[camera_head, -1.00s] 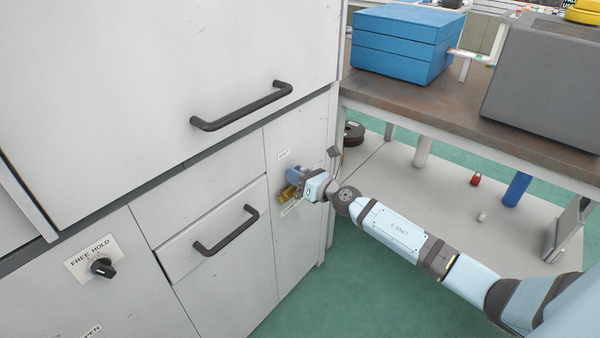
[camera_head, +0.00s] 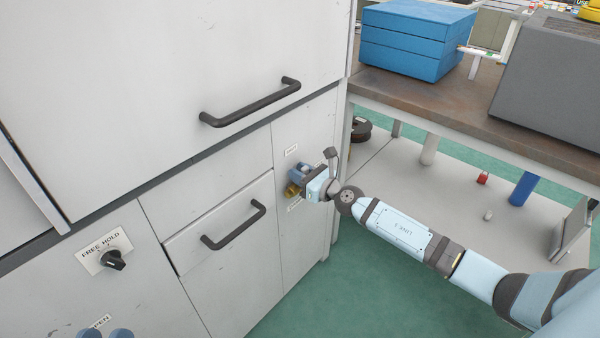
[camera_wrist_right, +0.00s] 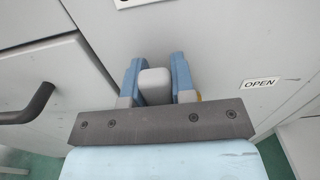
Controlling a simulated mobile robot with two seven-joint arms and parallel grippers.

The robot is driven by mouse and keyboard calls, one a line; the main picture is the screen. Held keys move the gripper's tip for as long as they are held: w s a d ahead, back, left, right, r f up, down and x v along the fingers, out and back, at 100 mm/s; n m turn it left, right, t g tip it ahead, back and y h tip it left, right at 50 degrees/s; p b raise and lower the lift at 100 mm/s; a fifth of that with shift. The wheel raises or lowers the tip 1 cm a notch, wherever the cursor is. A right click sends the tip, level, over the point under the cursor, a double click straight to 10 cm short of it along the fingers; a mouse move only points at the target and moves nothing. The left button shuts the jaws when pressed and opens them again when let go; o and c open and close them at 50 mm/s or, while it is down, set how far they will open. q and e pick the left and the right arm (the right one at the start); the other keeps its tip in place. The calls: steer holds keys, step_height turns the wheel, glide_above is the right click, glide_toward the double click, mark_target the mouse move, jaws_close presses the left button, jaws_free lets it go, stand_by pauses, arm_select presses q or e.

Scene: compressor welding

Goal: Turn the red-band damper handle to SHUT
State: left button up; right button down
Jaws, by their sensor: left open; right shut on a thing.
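My right gripper (camera_head: 297,178) is at the narrow grey panel between two labels, beside a brass-yellow part (camera_head: 291,190). In the right wrist view its two blue fingers (camera_wrist_right: 156,82) are closed on a pale grey block (camera_wrist_right: 154,86), taken as the damper handle. No red band shows; the gripper hides most of the handle. An OPEN label (camera_wrist_right: 260,83) is to the right in the wrist view. A small label (camera_head: 291,150) above the gripper is too small to read. My left gripper (camera_head: 105,334) shows only two spread blue fingertips at the bottom edge, near another OPEN label (camera_head: 101,321).
Black bar handles stand out from the upper door (camera_head: 250,103) and lower drawer (camera_head: 234,226). A FREE HOLD knob (camera_head: 112,260) is at left. A workbench (camera_head: 455,105) with a blue box (camera_head: 415,40) stands right. Green floor is clear below my right arm.

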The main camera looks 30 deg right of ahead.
steer(key=c, duration=1)
jaws_free()
steer(key=shift+o, duration=0.2)
steer(key=shift+s, duration=0.1)
arm_select(q)
step_height(320, 180, down, 3)
steer(key=shift+w+d+f+g+b, duration=0.2)
steer(key=shift+g+b, duration=0.6)
steer(key=shift+b, duration=0.45)
arm_select(e)
steer(key=v, duration=1.3)
steer(key=shift+s, duration=0.35)
steer(key=shift+d, duration=0.1)
arm_select(q)
steer(key=shift+f, duration=0.15)
